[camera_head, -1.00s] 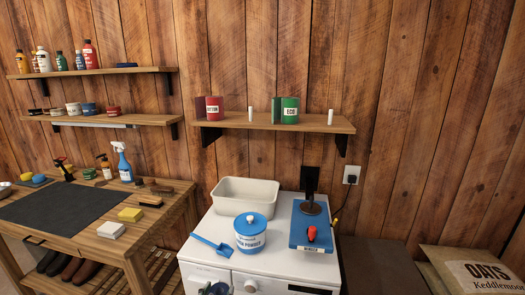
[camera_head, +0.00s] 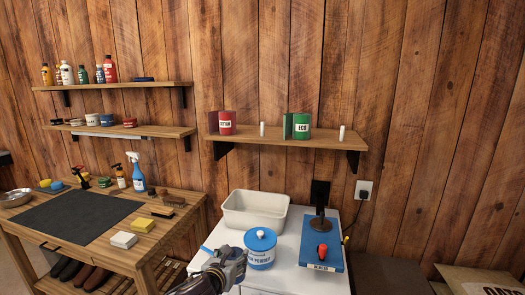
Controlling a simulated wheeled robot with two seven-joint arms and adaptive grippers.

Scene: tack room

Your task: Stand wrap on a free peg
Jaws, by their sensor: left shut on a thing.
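Two white upright pegs stand bare on the wooden shelf (camera_head: 285,137): the middle peg (camera_head: 262,129) and the right peg (camera_head: 342,133). A red roll labelled COTTON (camera_head: 226,123) stands at the shelf's left. A green roll labelled ECO (camera_head: 301,127) stands between the two bare pegs. My left gripper (camera_head: 240,257) is low in front of the shelf, over the white machine top beside the blue-lidded powder tub. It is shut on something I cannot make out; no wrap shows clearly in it. My right gripper is out of view.
On the white machine top (camera_head: 284,276) are a cream basin (camera_head: 254,212), the powder tub (camera_head: 260,250), a blue scoop (camera_head: 206,249) partly hidden by my gripper, and a blue board with a red knob (camera_head: 318,246). A workbench (camera_head: 150,240) stands at left. Space above the shelf is clear.

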